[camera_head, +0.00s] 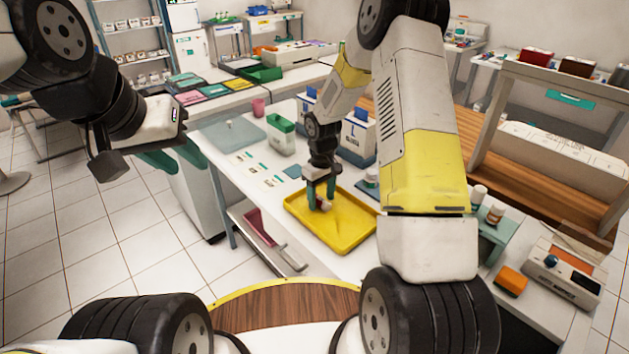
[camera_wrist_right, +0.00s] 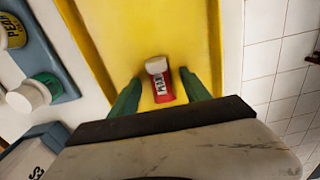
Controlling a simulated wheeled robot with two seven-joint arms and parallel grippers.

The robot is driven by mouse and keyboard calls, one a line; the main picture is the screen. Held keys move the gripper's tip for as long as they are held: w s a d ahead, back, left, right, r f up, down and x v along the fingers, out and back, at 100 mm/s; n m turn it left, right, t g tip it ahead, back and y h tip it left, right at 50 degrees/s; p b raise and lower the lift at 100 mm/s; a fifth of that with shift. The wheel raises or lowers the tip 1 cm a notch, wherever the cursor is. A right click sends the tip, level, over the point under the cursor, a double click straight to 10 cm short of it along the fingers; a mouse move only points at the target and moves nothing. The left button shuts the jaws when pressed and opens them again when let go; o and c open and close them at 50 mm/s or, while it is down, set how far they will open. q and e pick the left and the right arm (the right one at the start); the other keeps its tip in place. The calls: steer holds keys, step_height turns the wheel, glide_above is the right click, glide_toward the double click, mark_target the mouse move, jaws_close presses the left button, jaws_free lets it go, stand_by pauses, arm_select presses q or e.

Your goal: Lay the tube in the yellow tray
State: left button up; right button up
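The yellow tray (camera_head: 350,228) lies on the white table in the head view, and its floor and raised side show in the right wrist view (camera_wrist_right: 112,45). The tube (camera_wrist_right: 164,90), red with a white cap and a white label, lies on the tray floor. Its pale end (camera_head: 326,204) shows in the head view beside the fingers. My right gripper (camera_head: 320,196) is low over the tray. Its two green fingers (camera_wrist_right: 162,92) stand on either side of the tube with yellow showing between, so it is open. My left gripper (camera_head: 174,157) is open and empty, left of the table.
White-capped jars (camera_wrist_right: 30,96) stand in a blue-grey holder beside the tray. A green-and-white box (camera_head: 281,137) and a pale blue mat (camera_head: 232,134) are farther back. A teal stand (camera_head: 490,240) and an orange block (camera_head: 511,281) are to the right.

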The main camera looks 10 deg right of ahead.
steer(key=shift+r, duration=0.1)
step_height(320, 180, up, 8)
steer(key=shift+f, duration=0.2)
stand_by(0.3)
steer(key=shift+r, duration=0.2)
steer(key=s+d+r+m+t, duration=0.1)
steer(key=s+r, duration=0.3)
steer(key=r, duration=0.4)
steer(key=s+d+r+m+t, duration=0.1)
steer(key=s+r+m+t, duration=0.1)
steer(key=s+r, duration=0.5)
steer(key=s+r+m+t+y, duration=0.2)
steer(key=s+r+t, duration=0.1)
steer(key=s+r, duration=0.7)
steer(key=s, duration=0.4)
steer(key=shift+s+m, duration=0.4)
